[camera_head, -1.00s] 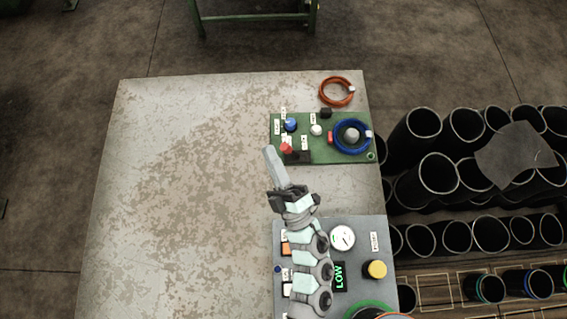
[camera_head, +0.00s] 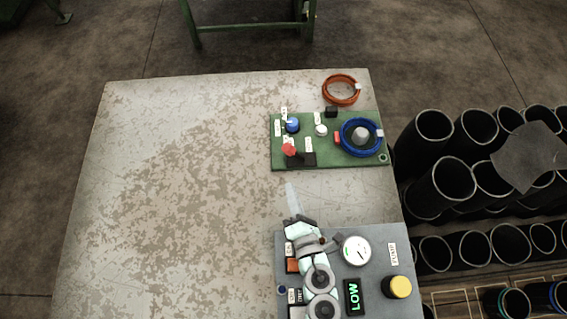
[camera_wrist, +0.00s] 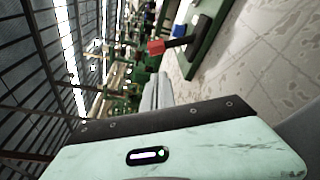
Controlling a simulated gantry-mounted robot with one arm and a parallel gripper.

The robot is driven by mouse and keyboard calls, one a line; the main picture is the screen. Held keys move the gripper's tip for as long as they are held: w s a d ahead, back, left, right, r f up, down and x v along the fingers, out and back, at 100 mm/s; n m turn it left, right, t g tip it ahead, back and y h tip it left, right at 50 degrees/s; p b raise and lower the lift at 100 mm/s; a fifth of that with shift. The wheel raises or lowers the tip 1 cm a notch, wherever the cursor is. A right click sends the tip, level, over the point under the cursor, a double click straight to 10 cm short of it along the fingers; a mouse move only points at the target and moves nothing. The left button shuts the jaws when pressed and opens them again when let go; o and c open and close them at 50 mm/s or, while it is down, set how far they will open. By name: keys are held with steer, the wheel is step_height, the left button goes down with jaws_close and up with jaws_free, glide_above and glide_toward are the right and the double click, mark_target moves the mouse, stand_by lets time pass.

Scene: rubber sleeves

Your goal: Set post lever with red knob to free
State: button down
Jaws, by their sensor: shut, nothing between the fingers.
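The post lever's red knob (camera_head: 288,149) stands on the left front part of the green board (camera_head: 345,161), above a black base (camera_head: 303,160). In the wrist view the red knob (camera_wrist: 156,47) sits at the end of a dark stem, beyond my fingers and to their upper side. My gripper (camera_head: 291,188) is shut and empty, in front of the board's near edge and apart from the knob. Its closed fingers also show in the wrist view (camera_wrist: 157,92). Which labelled position the lever is in is too small to read.
The green board also carries a blue knob (camera_head: 292,125), a white knob (camera_head: 321,130) and a blue ring (camera_head: 342,138). An orange ring (camera_head: 341,90) lies behind it. A grey panel (camera_head: 376,239) with a gauge and yellow button (camera_head: 397,287) is beneath my arm. The table's left side (camera_head: 160,200) is clear.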

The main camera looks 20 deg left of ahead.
mark_target(295, 154)
steer(key=p+x, duration=0.1)
steer(key=x, duration=0.7)
steer(key=shift+w+a, duration=0.3)
steer(key=shift+w, duration=0.05)
steer(key=shift+w+a+f, duration=0.15)
steer(key=shift+w+a, duration=0.15)
steer(key=shift+w, duration=0.15)
